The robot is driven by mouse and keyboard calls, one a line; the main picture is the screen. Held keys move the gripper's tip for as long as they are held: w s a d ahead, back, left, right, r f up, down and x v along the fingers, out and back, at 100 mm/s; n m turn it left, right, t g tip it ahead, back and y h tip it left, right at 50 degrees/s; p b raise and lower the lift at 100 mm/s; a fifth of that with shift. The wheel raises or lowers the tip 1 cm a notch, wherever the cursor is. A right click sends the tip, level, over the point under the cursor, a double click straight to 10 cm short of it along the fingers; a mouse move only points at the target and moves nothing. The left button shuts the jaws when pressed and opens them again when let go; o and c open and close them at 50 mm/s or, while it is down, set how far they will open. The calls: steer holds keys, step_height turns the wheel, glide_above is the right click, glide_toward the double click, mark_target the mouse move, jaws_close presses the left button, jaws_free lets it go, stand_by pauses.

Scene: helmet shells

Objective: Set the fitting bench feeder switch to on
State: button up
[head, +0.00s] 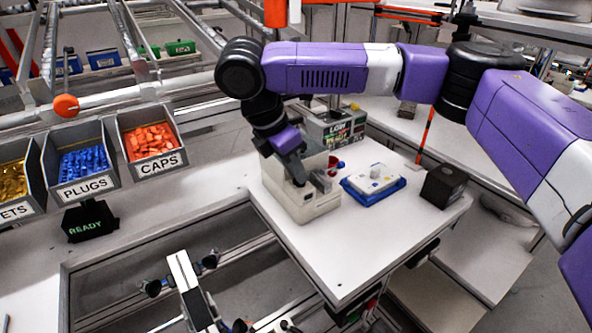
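A beige bench machine (306,207) stands on the small white bench (345,262), with a grey slotted part and a small red-and-blue piece (335,165) at its right side. My gripper (299,180) points down at the top of this machine, over its left-middle part. The fingers are small and dark, and their gap does not show. I cannot tell whether they touch the machine. No feeder switch can be made out clearly; my gripper and wrist cover part of the machine's top.
A white box with knobs (374,178) sits on a blue base (369,196) right of the machine. A black cube (443,186) stands near the bench's right corner. A dark labelled box (343,128) is behind. Bins of plugs (86,190) and caps (157,165) line the left. The bench front is clear.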

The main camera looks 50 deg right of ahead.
steer(key=shift+d+f, duration=0.15)
steer(key=shift+f, duration=0.25)
steer(key=shift+c, duration=0.5)
jaws_close()
